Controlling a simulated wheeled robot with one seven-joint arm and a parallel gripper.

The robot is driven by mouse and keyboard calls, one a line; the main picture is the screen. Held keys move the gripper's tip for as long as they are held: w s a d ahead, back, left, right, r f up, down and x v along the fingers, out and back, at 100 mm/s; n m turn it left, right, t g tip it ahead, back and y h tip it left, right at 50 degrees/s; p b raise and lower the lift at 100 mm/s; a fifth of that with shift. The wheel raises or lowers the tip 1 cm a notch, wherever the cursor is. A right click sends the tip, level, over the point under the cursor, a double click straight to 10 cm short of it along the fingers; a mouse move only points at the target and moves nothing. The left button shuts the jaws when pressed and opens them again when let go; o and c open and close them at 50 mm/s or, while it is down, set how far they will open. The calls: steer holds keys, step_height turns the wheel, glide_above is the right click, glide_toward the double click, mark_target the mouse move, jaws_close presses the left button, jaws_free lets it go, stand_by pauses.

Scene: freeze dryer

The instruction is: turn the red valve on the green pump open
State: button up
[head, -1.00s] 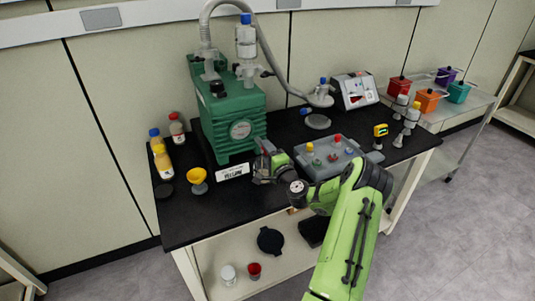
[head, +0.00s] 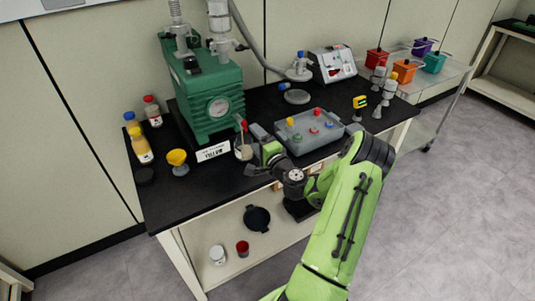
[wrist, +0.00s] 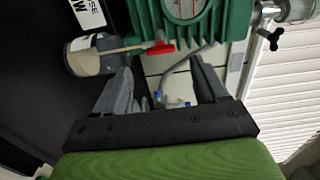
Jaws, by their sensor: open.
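The green pump (head: 203,97) stands on the black bench top with a round gauge on its front, and it also fills the top of the wrist view (wrist: 185,25). The red valve (wrist: 160,47) shows in the wrist view below the gauge, and as a small red handle (head: 240,122) at the pump's lower right in the head view. My gripper (wrist: 163,85) is open and empty in the wrist view. Its fingers point toward the pump, with the red valve just beyond and between the fingertips, apart from them. In the head view my gripper (head: 254,143) is near the pump's lower front corner.
A jar (wrist: 88,55) sits left of the valve, near a white label (head: 213,151). A grey tray (head: 307,131) with coloured stoppers is right of my gripper. A yellow funnel (head: 177,161) and several bottles stand left of the pump.

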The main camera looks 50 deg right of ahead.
steer(key=b+v, duration=0.1)
steer(key=v, duration=0.8)
steer(key=shift+a+r, duration=0.1)
